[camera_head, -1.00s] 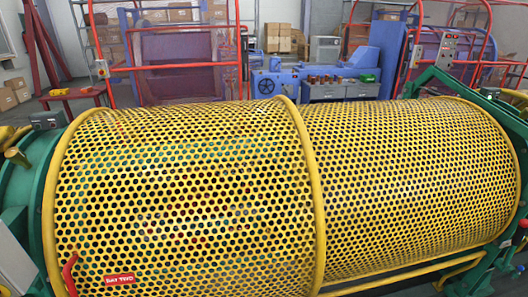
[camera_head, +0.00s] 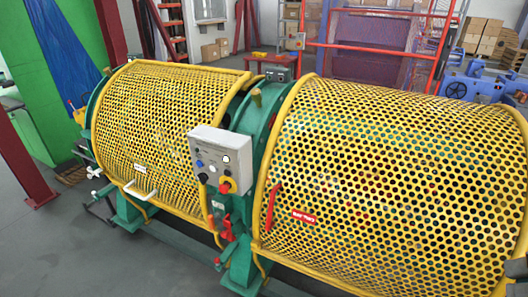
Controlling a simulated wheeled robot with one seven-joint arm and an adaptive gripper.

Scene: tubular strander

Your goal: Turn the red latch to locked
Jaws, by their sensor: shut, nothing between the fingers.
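A curved red handle (camera_head: 272,205) stands at the left edge of the right yellow perforated guard (camera_head: 400,165), beside a red label (camera_head: 303,216). Another red part (camera_head: 227,229) sits lower on the green frame, below the grey control box (camera_head: 222,158). I cannot tell for sure which of these red parts is the latch, nor whether it is locked. Both guards look closed. My gripper is not in view.
The control box juts out between the guards. Grey floor (camera_head: 60,250) is clear at front left. A dark red post (camera_head: 25,155) stands at far left.

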